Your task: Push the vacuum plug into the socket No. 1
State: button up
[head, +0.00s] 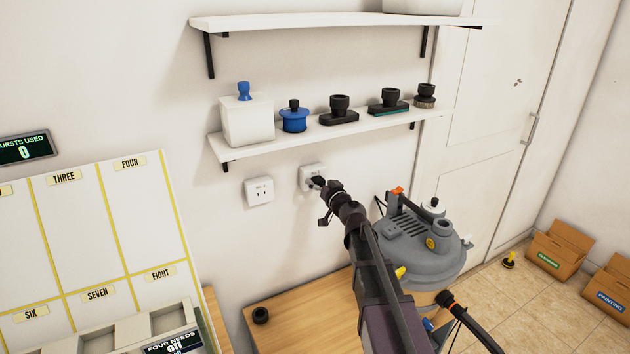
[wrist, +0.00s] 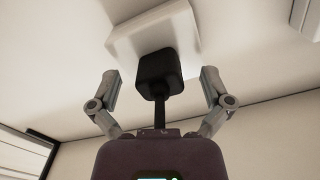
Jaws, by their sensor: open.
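The black vacuum plug (wrist: 158,75) sits against the face of a white wall socket plate (wrist: 150,35) in the wrist view, its cord running back toward me. Whether it is fully seated cannot be told. My gripper (wrist: 160,76) is open, with one finger on each side of the plug and clear gaps between. In the head view the plug (head: 317,182) shows dark at the right-hand socket (head: 308,171), with my gripper (head: 328,190) just in front. A second socket (head: 259,191) to its left is empty. Their small labels are hard to read.
A grey vacuum (head: 425,245) stands right of my arm. A shelf (head: 330,135) with a white box and several attachments hangs above the sockets. A wooden bench (head: 300,310) with a small black ring (head: 260,315) is below. Cardboard boxes (head: 558,250) stand at far right.

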jog(key=shift+s, duration=0.1)
jog(key=v, duration=1.2)
dwell(0.4)
jog(key=s+a+f+n+g, duration=0.3)
jog(key=s+a+f+g, duration=0.3)
jog(key=s+f+g, duration=0.5)
jog(key=s+d+f+m+g+h, duration=0.3)
jog(key=s+d+f+g+h, duration=0.2)
jog(key=s, duration=0.5)
jog(key=d+f+h, duration=0.1)
jog(key=d+f, duration=0.1)
jog(key=d, duration=0.1)
jog(key=shift+s+d+f+g+h, duration=0.25)
jog(key=shift+s+f+g+h, duration=0.05)
jog(key=shift+s+h, duration=0.1)
